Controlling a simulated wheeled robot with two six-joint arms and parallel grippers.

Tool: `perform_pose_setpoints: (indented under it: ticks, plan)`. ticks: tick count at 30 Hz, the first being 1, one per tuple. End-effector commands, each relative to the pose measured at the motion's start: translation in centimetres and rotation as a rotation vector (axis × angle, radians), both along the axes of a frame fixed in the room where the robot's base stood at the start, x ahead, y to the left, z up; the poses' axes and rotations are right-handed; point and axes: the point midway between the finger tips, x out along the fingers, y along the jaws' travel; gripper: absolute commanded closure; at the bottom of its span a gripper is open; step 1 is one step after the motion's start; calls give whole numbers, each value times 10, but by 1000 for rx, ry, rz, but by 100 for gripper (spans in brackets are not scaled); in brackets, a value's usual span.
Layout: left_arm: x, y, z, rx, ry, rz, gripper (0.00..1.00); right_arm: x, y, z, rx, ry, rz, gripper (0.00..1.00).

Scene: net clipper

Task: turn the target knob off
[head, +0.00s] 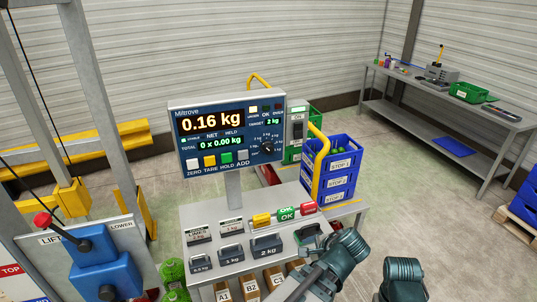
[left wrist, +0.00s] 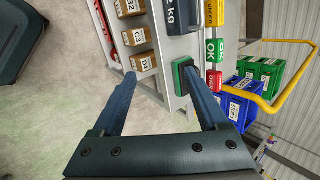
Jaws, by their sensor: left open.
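The target knob (head: 268,148) is a small dark round dial on the lower right of the blue scale display (head: 214,134), below the text "TARGET 2 kg". Its pointer position is too small to read surely. The knob does not show in the left wrist view. My left gripper (left wrist: 159,74) is open, with its two fingers wide apart and nothing held between them. It is low by the weighing bench, well below and apart from the knob. My right gripper is not in view.
The grey bench (head: 195,225) carries weights (head: 266,246), OK blocks (head: 287,213) and a green-edged black item, near one finger in the wrist view (left wrist: 187,78). Blue crates (head: 335,165) and a yellow rail (head: 319,165) stand right of the display. A lift panel (head: 90,262) stands left.

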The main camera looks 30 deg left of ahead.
Motion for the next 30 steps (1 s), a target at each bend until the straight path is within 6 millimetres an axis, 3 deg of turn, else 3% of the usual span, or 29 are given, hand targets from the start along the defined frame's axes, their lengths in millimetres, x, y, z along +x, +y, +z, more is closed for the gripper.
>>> perform_pose_setpoints:
  ticks: [1,3,6,9,13,19,26,30]
  plan:
    - [17,30,17,144,-13,-90,24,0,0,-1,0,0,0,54]
    - [38,64,45,361,-1,-223,24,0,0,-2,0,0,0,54]
    - [60,100,87,663,66,-386,24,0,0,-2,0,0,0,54]
    - [74,123,122,923,166,-509,24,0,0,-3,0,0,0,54]
    - [86,136,154,1165,294,-614,24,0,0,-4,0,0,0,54]
    - [93,141,173,1321,397,-677,24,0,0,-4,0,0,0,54]
    - [99,146,175,1329,403,-679,24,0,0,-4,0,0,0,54]
    - [114,163,174,1327,405,-677,24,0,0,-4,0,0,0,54]
